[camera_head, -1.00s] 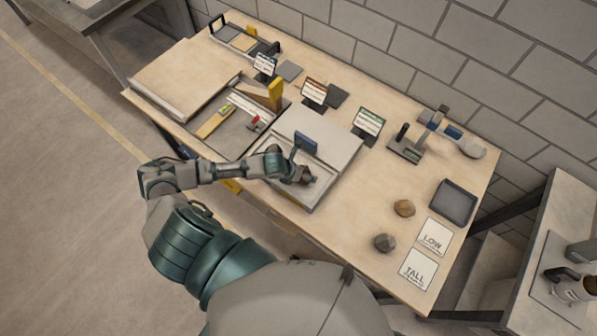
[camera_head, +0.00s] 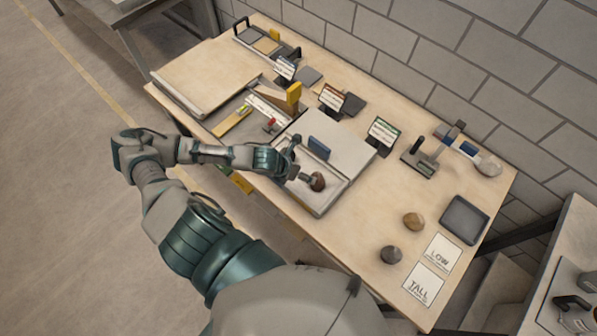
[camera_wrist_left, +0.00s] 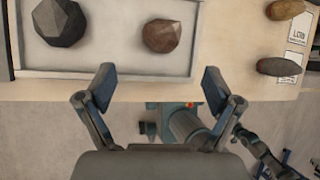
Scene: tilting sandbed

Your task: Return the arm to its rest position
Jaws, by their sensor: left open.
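My left arm reaches in from the left in the head view. Its gripper (camera_head: 294,160) is at the left edge of the pale sandbed tray (camera_head: 325,207). The left wrist view shows the two fingers (camera_wrist_left: 158,88) spread apart with nothing between them. Beyond the fingertips, apart from them, a dark grey stone (camera_wrist_left: 60,22) and a brown stone (camera_wrist_left: 162,36) lie in the tray. The brown stone (camera_head: 317,182) also shows in the head view, where the arm partly covers the tray. My right gripper cannot be made out.
A brown stone (camera_head: 414,221) and a grey stone (camera_head: 392,255) lie on the table near the LOW card (camera_head: 440,253) and TALL card (camera_head: 424,284). A dark empty tray (camera_head: 465,220) is at the right. A small stand (camera_head: 424,160) and label signs (camera_head: 382,134) stand at the back.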

